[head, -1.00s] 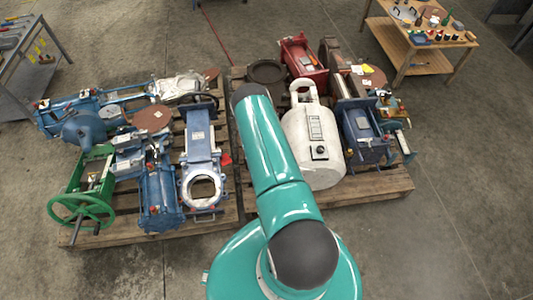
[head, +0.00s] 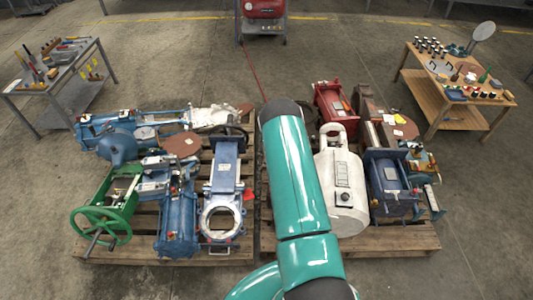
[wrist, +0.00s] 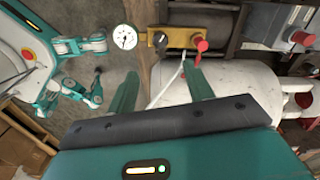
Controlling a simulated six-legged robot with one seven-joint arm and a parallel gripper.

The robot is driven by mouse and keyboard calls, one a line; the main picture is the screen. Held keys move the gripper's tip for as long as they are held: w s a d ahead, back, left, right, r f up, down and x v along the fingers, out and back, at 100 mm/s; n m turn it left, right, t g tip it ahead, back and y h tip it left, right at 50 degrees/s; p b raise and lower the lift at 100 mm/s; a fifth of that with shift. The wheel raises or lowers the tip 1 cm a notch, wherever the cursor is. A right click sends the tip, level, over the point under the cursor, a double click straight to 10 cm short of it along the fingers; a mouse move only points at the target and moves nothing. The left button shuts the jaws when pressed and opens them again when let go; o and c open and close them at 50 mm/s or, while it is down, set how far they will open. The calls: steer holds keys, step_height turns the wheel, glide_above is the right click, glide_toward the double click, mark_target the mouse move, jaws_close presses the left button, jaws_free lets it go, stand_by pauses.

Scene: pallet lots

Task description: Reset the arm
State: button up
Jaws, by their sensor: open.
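My arm shows in the head view as a teal link with dark joints, reaching out over the gap between two loaded pallets. My gripper (wrist: 160,88) shows in the wrist view with its two teal fingers apart and nothing held between them. Beyond the fingers are a round white dial gauge (wrist: 125,37), a yellow block (wrist: 178,38) with a red knob, and a white cylinder (wrist: 235,85). A thin pale strip runs between the fingers. My gripper is hidden or out of frame in the head view.
The left pallet (head: 130,250) carries blue valves and a green handwheel unit (head: 108,205). The right pallet (head: 400,238) carries a white tank (head: 340,190), a red unit (head: 332,102) and blue machinery. A grey table (head: 70,65) and a wooden table (head: 450,80) stand behind.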

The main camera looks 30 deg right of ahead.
steer(key=w+a+r+n+t, duration=0.1)
steer(key=w+a+r+n, duration=0.25)
steer(key=r, duration=0.75)
steer(key=w+a+r+n+t, duration=0.15)
steer(key=w+a+r, duration=0.3)
steer(key=r, duration=0.65)
steer(key=a+r+n+y, duration=0.1)
steer(key=a+r+n, duration=0.25)
steer(key=r, duration=0.45)
steer(key=a+r+n, duration=0.2)
steer(key=a+r, duration=0.3)
steer(key=r, duration=0.4)
steer(key=s+a+r+n+t, duration=0.1)
steer(key=s+a+r+n, duration=0.2)
steer(key=s+a+r, duration=0.35)
steer(key=s+a+r+n, duration=0.2)
steer(key=s+r+n, duration=0.1)
steer(key=s, duration=0.3)
steer(key=s+a+r+n+t, duration=0.1)
steer(key=s+a+r+n, duration=0.2)
steer(key=s+r, duration=0.3)
steer(key=s+a+r+n+t+h, duration=0.1)
steer(key=s+a+r+n, duration=0.2)
steer(key=s, duration=0.3)
steer(key=shift+s+r+n, duration=0.2)
steer(key=shift+r+n, duration=0.35)
steer(key=shift+r, duration=0.15)
